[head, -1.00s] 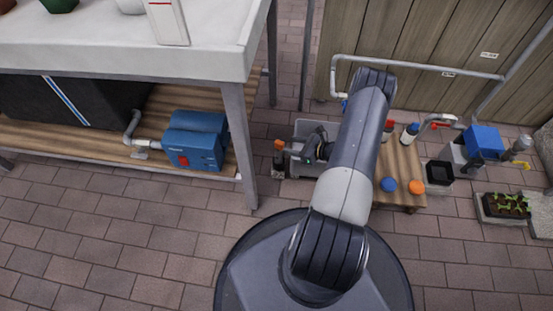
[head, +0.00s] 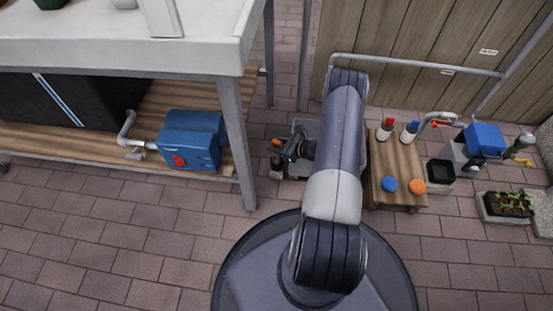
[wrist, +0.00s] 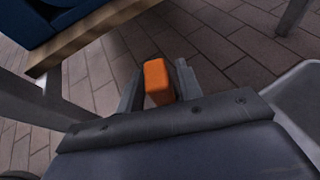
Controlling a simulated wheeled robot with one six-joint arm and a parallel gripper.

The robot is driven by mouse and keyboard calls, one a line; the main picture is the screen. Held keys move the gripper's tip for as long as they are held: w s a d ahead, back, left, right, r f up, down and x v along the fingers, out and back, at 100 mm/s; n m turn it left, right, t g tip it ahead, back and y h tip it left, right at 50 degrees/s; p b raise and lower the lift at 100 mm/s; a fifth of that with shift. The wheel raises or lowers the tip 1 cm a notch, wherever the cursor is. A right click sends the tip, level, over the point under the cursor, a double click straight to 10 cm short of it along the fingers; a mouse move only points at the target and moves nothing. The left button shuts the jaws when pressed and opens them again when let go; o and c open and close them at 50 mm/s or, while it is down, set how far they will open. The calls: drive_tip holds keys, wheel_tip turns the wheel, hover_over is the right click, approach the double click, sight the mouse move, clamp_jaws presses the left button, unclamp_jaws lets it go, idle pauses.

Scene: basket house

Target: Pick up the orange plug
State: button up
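The orange plug (wrist: 157,82) stands out as a bright orange block between my two fingers in the wrist view. In the head view it is a small orange patch (head: 277,142) left of the grey bin, beside the table leg. My gripper (wrist: 160,88) has one finger on each side of the plug. The left finger is very close to it and a thin gap shows at the right finger. The plug's lower part is hidden by the gripper body. In the head view my gripper (head: 284,151) is small and dark, right at the plug.
A grey bin (head: 298,127) lies partly under my arm. A low wooden table (head: 399,165) to the right holds two bottles, a blue ball (head: 389,184) and an orange ball (head: 418,187). A table leg (head: 237,140) stands close left of the plug. Front paving is clear.

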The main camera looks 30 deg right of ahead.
clamp_jaws()
idle(0.4)
